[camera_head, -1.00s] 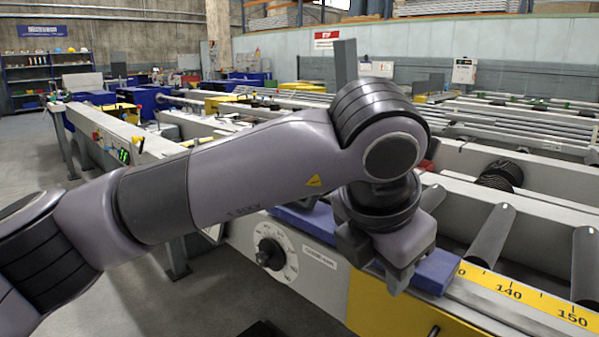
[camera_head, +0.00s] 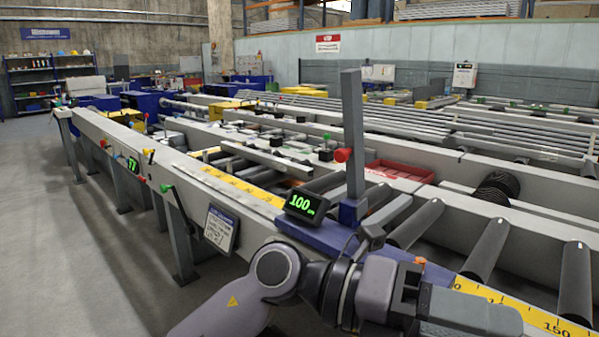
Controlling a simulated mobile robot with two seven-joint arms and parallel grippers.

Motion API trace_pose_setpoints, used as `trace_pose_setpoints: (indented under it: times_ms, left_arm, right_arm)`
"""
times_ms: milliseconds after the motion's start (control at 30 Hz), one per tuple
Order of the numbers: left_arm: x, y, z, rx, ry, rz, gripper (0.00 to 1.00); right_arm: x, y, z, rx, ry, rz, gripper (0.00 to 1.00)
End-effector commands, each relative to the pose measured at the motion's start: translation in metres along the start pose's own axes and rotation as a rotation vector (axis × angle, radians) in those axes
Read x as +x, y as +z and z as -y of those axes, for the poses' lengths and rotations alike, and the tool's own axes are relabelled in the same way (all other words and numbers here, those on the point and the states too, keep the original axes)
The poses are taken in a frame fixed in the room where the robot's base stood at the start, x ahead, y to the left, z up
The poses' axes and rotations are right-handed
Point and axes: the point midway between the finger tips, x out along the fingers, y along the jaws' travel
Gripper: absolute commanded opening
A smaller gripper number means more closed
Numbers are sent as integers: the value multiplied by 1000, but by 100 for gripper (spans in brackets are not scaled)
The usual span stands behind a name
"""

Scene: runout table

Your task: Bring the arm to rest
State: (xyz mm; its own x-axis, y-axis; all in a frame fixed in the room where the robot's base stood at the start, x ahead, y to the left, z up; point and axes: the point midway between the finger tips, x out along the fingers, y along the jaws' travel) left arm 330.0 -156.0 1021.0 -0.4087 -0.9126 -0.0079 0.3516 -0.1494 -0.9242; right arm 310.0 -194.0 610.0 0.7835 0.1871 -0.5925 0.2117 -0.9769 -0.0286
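My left arm (camera_head: 235,303) comes in low at the bottom centre, bent, with its wrist (camera_head: 385,290) in front of the blue stop carriage (camera_head: 320,234). No object shows held by the arm. My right gripper is not in view. The carriage bears a tall dark grey post (camera_head: 352,140) and a display (camera_head: 306,204) reading 100.
The runout table's front rail carries a yellow scale (camera_head: 530,318), partly hidden by my arm. Rollers (camera_head: 498,240) lie behind it. A red tray (camera_head: 400,172) sits farther back, and a framed sign (camera_head: 220,228) hangs on the front. Open floor (camera_head: 60,250) lies to the left.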

Motion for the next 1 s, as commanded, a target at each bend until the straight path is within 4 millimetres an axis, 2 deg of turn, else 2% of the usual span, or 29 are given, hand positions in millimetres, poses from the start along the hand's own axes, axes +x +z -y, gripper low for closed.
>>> trace_pose_setpoints:
  times_ms: [33,100,267,433,567,667,767,867,967,1000]
  left_arm:
    - [-8,7,10,-60,-88,68,42]
    - [-22,18,18,-137,-204,171,42]
    - [-68,40,19,-327,-432,424,42]
    - [-129,51,-6,-545,-622,716,42]
    - [-178,44,-40,-725,-726,948,42]
    - [-213,26,-73,-870,-785,1128,42]
    - [-245,-2,-107,-1021,-823,1308,42]
    - [-272,-42,-141,-1176,-841,1484,42]
    - [-292,-92,-171,-1337,-839,1655,42]
    - [-298,-114,-182,-1402,-834,1721,42]
  right_arm:
    - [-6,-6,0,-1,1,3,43]
    - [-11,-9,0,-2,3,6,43]
    - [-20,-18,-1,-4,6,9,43]
    - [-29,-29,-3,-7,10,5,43]
    - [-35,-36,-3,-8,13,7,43]
    - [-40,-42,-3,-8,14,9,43]
    - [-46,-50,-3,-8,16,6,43]
    - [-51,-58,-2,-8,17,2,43]
    - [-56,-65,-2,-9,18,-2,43]
    - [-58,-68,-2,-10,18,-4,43]
